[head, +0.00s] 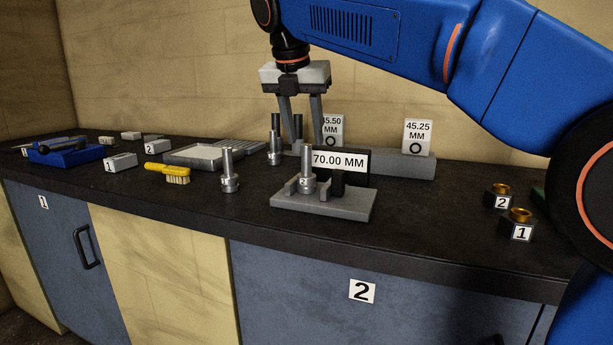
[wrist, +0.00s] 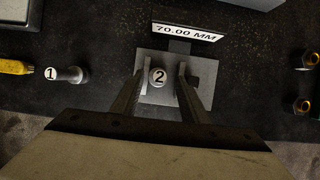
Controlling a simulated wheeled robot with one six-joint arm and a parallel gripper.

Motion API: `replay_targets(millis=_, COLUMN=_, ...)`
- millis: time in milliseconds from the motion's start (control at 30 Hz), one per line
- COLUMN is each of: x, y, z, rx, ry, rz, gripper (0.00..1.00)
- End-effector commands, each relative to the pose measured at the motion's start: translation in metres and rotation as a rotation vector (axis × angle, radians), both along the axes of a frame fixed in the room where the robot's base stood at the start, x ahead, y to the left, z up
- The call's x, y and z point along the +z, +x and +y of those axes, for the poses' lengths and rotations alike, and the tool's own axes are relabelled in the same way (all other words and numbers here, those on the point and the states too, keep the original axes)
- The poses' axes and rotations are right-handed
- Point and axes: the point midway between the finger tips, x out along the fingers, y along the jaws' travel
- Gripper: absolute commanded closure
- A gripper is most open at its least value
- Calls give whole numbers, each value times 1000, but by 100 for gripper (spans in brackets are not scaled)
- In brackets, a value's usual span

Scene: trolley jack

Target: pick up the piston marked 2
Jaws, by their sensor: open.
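The piston marked 2 (head: 307,183) is a grey metal piece with a thin upright rod and a wider base. It stands upright on the grey gauge stand (head: 345,206). My gripper (head: 303,143) is open and points down, with its fingertips near the height of the rod's top. In the wrist view the piston's round end with the 2 (wrist: 158,77) shows between the two open fingers (wrist: 160,85), nearer the left one. No contact is visible. A display reading 70.00 MM (head: 340,161) stands at the stand's back.
The piston marked 1 (wrist: 66,74) stands left of the stand. More pistons (head: 275,150) stand behind it. A yellow brush (head: 167,173) and a grey tray (head: 200,155) lie further left. Numbered brass-topped parts (head: 518,223) stand at right. A grey block (head: 395,165) lies behind.

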Motion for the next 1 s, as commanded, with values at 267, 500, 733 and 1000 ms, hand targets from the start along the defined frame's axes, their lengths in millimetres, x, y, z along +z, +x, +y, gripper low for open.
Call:
replay_targets(millis=267, x=-35, y=11, z=-4, rx=-1, ry=-1, rz=0, gripper=60)
replay_targets(millis=500, x=-42, y=14, z=-5, rx=-1, ry=0, rz=-1, gripper=60)
replay_targets(millis=733, x=-42, y=14, z=-5, rx=-1, ry=0, rz=0, gripper=86)
replay_targets(millis=1000, x=-42, y=14, z=-5, rx=0, ry=0, rz=0, gripper=100)
